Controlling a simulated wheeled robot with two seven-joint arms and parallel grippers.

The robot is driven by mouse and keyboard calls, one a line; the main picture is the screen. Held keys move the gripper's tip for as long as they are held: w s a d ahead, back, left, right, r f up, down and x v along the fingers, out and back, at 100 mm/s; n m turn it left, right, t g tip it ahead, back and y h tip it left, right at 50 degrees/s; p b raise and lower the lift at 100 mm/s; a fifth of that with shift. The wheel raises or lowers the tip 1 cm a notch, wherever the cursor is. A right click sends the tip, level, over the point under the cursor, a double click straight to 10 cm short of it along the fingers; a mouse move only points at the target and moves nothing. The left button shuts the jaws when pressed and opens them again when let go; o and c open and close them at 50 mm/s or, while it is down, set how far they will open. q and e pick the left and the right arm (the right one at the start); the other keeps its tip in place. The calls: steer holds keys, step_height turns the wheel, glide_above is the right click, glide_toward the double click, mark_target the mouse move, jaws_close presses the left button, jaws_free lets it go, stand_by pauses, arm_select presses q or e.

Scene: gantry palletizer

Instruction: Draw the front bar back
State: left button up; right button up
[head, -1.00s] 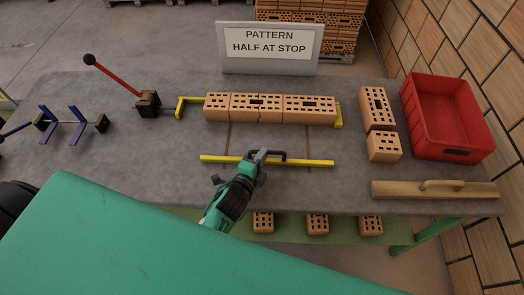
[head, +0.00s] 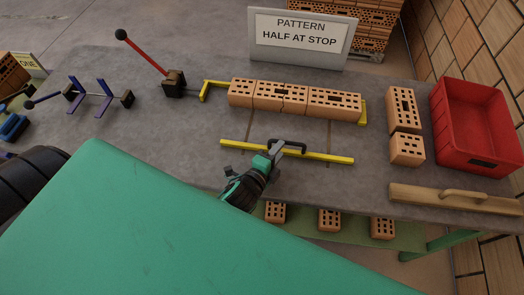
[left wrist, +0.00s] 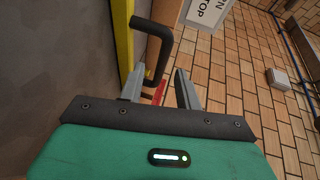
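The front bar (head: 325,157) is a long yellow bar lying across the table, with a black bracket handle (head: 293,146) near its middle. The bar stands apart from a row of orange bricks (head: 305,101) behind it. My left gripper (head: 277,150) is at the handle. In the left wrist view my left gripper (left wrist: 160,82) has its two grey fingers apart, with the black handle (left wrist: 166,45) reaching down between them and space beside it. The yellow bar (left wrist: 123,40) runs along the left there. My right gripper is not in view.
A yellow stop (head: 206,88) and a red-handled lever (head: 147,53) stand left of the bricks. Two loose bricks (head: 404,128), a red crate (head: 478,120) and a wooden float (head: 450,198) are at the right. The table in front of the bar is mostly clear.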

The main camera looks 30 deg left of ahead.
arm_select(q)
steer(key=b+v, duration=0.1)
steer(key=v, duration=0.9)
steer(key=shift+f+b, duration=0.1)
steer(key=shift+b, duration=0.25)
steer(key=shift+s, duration=0.65)
steer(key=shift+s+r, duration=0.15)
steer(key=shift+r, duration=0.1)
